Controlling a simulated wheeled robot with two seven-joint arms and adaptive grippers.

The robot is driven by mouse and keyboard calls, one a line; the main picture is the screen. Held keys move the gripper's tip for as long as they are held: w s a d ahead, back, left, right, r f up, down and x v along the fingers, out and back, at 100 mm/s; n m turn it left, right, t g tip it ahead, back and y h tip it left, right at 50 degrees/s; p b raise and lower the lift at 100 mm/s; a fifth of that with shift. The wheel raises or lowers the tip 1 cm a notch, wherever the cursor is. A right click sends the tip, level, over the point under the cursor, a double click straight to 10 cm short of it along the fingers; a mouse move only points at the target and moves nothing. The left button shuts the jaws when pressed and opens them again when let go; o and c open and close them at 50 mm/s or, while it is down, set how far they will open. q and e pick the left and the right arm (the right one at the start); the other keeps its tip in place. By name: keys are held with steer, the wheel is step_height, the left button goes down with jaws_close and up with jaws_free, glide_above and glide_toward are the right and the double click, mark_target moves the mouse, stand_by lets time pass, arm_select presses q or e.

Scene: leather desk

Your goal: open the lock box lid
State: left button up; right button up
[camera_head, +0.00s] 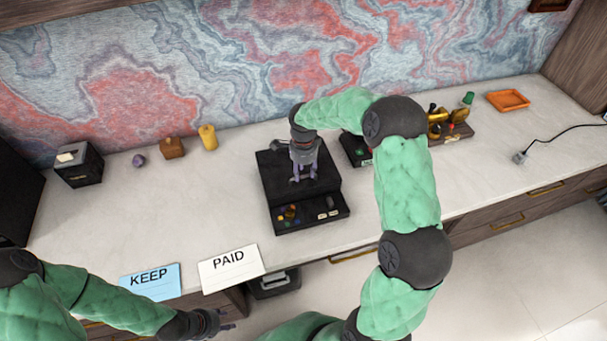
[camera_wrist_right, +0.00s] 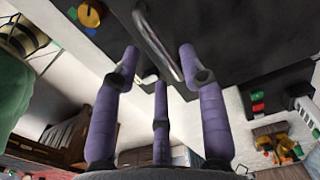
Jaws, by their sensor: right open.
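A black box (camera_head: 265,178), apparently the lock box, stands at the middle of the desk. Its top looks flat and down. A front tray (camera_head: 318,224) holds small coloured and white pieces. My right gripper (camera_head: 303,178) points down over the top, open. In the wrist view its purple fingers (camera_wrist_right: 160,62) spread around a curved metal handle (camera_wrist_right: 158,42) on the dark surface; I cannot tell whether they touch it. My left gripper (camera_head: 222,323) is low at the front, beyond the desk edge and away from the box; its opening is too small to judge.
A KEEP card (camera_head: 150,281) and a PAID card (camera_head: 231,268) lie at the front edge. A black cube-like box (camera_head: 78,165) and a yellow weight-like piece (camera_head: 208,137) stand at left. An orange tray (camera_head: 508,101) is at right.

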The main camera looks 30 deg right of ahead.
steer(key=shift+f, duration=0.8)
steer(key=shift+c, duration=0.3)
jaws_close()
